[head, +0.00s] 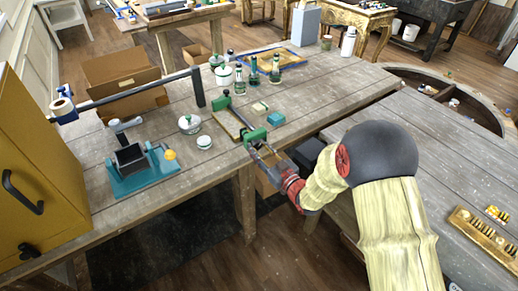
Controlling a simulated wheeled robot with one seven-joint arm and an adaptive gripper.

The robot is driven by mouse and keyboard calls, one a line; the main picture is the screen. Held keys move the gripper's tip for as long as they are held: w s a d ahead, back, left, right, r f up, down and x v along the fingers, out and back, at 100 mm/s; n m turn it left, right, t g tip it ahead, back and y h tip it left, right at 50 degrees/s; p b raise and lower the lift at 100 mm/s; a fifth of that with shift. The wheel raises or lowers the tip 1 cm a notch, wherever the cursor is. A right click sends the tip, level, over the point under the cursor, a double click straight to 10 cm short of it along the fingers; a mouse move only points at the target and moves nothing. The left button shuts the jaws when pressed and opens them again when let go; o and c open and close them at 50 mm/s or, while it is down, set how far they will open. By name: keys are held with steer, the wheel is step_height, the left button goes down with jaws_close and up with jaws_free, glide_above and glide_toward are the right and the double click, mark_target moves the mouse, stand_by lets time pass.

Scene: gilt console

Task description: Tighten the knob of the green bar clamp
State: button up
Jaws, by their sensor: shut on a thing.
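The green bar clamp (255,134) lies at the near edge of the wooden workbench, its green end block facing my arm. My arm reaches in from the lower right.
Close by on the workbench (325,97) stand green bottles (253,72), a teal block (276,118) and white lidded pots (189,124). A teal vise (142,170) and a yellow cabinet (40,160) are at left. A second table (420,170) is at right.

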steer(key=shift+m, duration=1.4)
steer(key=o, duration=1.1)
steer(key=shift+o, duration=0.5)
steer(key=v, duration=1.2)
steer(key=shift+w, duration=0.1)
